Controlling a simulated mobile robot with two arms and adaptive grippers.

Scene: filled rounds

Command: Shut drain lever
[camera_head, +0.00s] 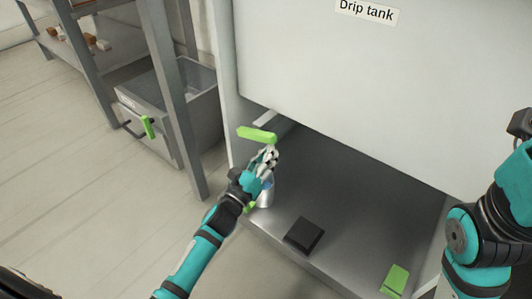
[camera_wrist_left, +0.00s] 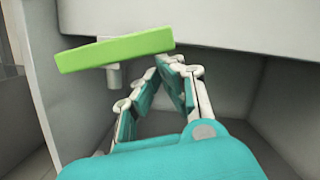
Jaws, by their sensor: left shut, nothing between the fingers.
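The drain lever is a bright green bar (camera_head: 257,134) under the front of the white drip tank (camera_head: 340,75), on a short grey stem. In the left wrist view the lever (camera_wrist_left: 115,49) spans left to centre, roughly level with a slight tilt, its stem below it. My left gripper (camera_head: 270,150) is shut and empty, with its fingertips just right of and below the lever's right end. In the wrist view its fingertips (camera_wrist_left: 168,62) come together close to that end; I cannot tell whether they touch it. My right gripper is out of view; only part of my right arm shows.
Below the tank is a grey metal shelf floor (camera_head: 345,215) with a black block (camera_head: 303,235) and a green piece (camera_head: 395,280) at the front right. A grey bin with a green-marked handle (camera_head: 147,127) stands left, under a shelf rack (camera_head: 165,90). The floor at left is clear.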

